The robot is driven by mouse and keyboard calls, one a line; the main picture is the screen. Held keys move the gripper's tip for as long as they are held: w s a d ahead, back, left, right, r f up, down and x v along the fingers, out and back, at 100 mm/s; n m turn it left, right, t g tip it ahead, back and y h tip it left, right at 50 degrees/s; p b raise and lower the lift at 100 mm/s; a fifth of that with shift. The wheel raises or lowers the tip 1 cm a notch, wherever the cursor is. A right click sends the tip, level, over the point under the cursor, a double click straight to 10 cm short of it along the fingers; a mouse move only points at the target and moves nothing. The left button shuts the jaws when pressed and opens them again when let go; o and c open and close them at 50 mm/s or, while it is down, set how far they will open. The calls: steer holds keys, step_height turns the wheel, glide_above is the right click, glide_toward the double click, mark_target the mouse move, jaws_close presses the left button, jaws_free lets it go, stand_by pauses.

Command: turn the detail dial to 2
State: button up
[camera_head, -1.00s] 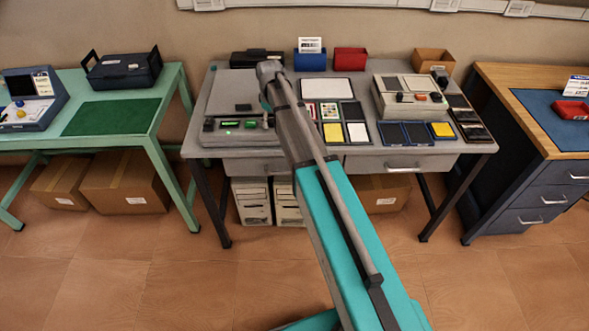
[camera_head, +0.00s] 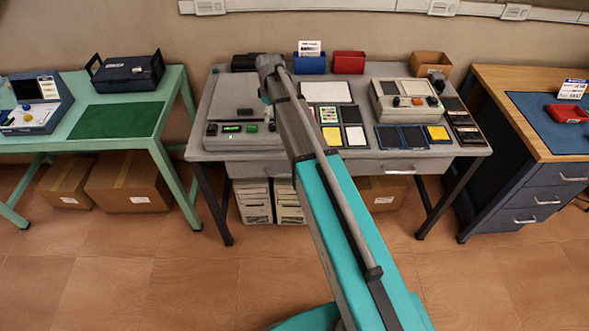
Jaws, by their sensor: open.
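The middle bench holds a flat grey machine (camera_head: 222,103) at its left side, with a front strip bearing a lit green display (camera_head: 232,128) and small dark controls. A beige device (camera_head: 388,105) with an orange button and dark knobs stands at the bench's right. No dial label is readable, so I cannot tell which control is the detail dial. My arm reaches up from the lower right over the bench. My gripper (camera_head: 266,98) is at its far end, above the flat machine's right part. It is open and its fingers are mostly hidden; I see nothing held.
Cards and trays (camera_head: 340,115) lie between the two devices. Blue (camera_head: 309,64) and red (camera_head: 349,63) bins stand at the back. A green table (camera_head: 118,119) is to the left, a wooden-topped bench (camera_head: 500,79) to the right. The floor in front is clear.

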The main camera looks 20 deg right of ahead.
mark_target(273, 125)
steer(key=shift+r+p, duration=4.1)
steer(key=shift+r, duration=0.3)
steer(key=s+f+m+b, duration=0.3)
steer(key=s, duration=0.5)
steer(key=s+f+m+b, duration=0.3)
steer(key=s+f+b, duration=0.1)
steer(key=s, duration=0.5)
steer(key=s+f+m+b, duration=0.3)
steer(key=s+f+b, duration=0.1)
steer(key=s, duration=0.5)
steer(key=shift+s+d+m, duration=0.2)
steer(key=shift+d+m, duration=0.05)
steer(key=shift+m, duration=0.05)
